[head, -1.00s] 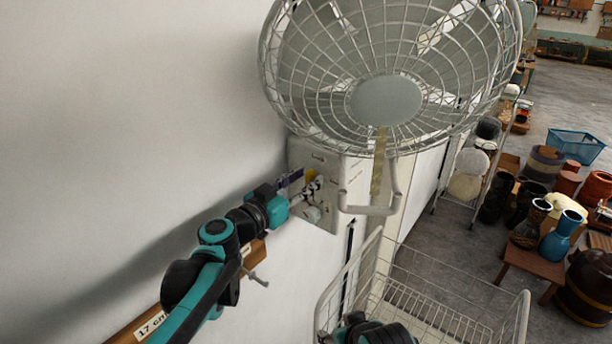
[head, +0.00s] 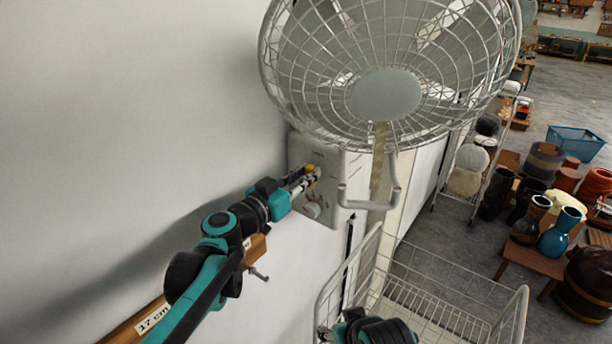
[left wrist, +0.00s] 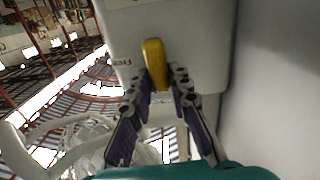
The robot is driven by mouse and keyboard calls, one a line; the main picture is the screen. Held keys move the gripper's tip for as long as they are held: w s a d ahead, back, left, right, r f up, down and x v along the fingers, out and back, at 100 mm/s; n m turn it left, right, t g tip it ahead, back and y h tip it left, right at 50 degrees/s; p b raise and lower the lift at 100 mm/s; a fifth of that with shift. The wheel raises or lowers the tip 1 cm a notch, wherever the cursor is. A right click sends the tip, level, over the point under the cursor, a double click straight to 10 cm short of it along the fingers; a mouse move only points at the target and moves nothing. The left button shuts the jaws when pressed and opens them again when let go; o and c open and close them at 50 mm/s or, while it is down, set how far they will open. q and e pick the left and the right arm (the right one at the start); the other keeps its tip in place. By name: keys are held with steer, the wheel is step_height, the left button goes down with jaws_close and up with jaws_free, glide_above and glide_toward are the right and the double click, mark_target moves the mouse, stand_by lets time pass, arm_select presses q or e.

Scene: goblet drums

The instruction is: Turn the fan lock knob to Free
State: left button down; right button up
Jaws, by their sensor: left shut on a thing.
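The fan lock knob (head: 312,170) is a small yellow lever on the white control box (head: 324,214) under the wall fan (head: 386,96). In the left wrist view the knob (left wrist: 154,56) shows as a long yellow bar, nearly upright in the picture. A label that looks like "Free" (left wrist: 122,63), upside down, is printed to its left. My left gripper (head: 308,181) is at the knob, and in the left wrist view its fingers (left wrist: 163,86) are shut on the knob's near end, one on each side. My right gripper is out of view.
A white wire cart (head: 524,310) stands below the fan, and a bent white tube (head: 368,206) hangs close to the box's right. A white round knob (head: 312,211) sits lower on the box. Drums and vases stand at right.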

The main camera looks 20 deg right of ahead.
arm_select(q)
steer(key=n, duration=0.2)
steer(key=n+b, duration=0.1)
steer(key=shift+w+a+f+n, duration=0.1)
steer(key=shift+w+a+n, duration=0.1)
steer(key=shift+n, duration=0.2)
steer(key=shift+w+a+f+n+b, duration=0.15)
steer(key=shift+n+b, duration=0.55)
steer(key=shift+n, duration=1.55)
steer(key=shift+w+f+n+b, duration=0.1)
steer(key=shift+f+n+b, duration=0.4)
steer(key=shift+n, duration=1.7)
steer(key=shift+w+a+n+b, duration=0.1)
steer(key=shift+n+b, duration=0.8)
steer(key=shift+n, duration=1.35)
steer(key=c, duration=1.4)
jaws_free()
steer(key=v, duration=1.2)
